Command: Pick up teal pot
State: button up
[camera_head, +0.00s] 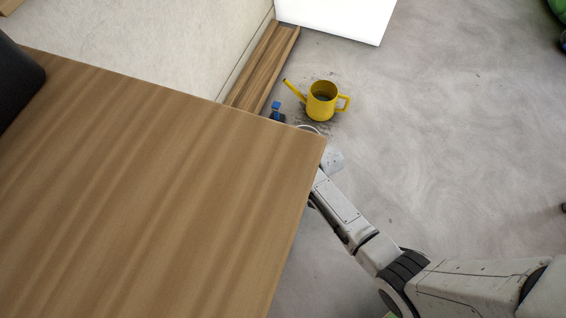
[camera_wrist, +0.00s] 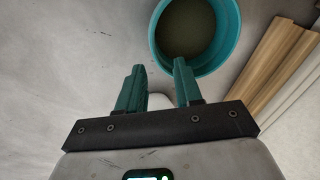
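The teal pot (camera_wrist: 232,42) is at the top of the wrist view, a round open vessel with a dull olive-brown inside. Its upper edge is cut off by the frame. My gripper (camera_wrist: 159,66) is open, with its two teal fingers apart and nothing between them. The right fingertip overlaps the pot's near rim in the picture; I cannot tell whether it touches. In the head view the pot cannot be made out, and my gripper is hidden around the table corner.
A wooden table (camera_head: 150,190) fills the left of the head view, its corner close to my arm. A yellow watering can (camera_head: 322,101) and a small blue-topped object (camera_head: 276,107) are on the floor beyond. A wooden plank (camera_head: 262,66) lies along the wall. The right floor is mostly clear.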

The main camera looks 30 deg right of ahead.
jog(key=f, duration=0.1)
jog(key=f+b, duration=0.1)
jog(key=f, duration=0.2)
jog(key=shift+w+a+b, duration=0.15)
jog(key=shift+a+b, duration=0.2)
jog(key=shift+b, duration=0.05)
jog(key=f+b, duration=0.4)
jog(key=f, duration=0.1)
jog(key=shift+a, duration=0.35)
grip_shut()
dwell(0.8)
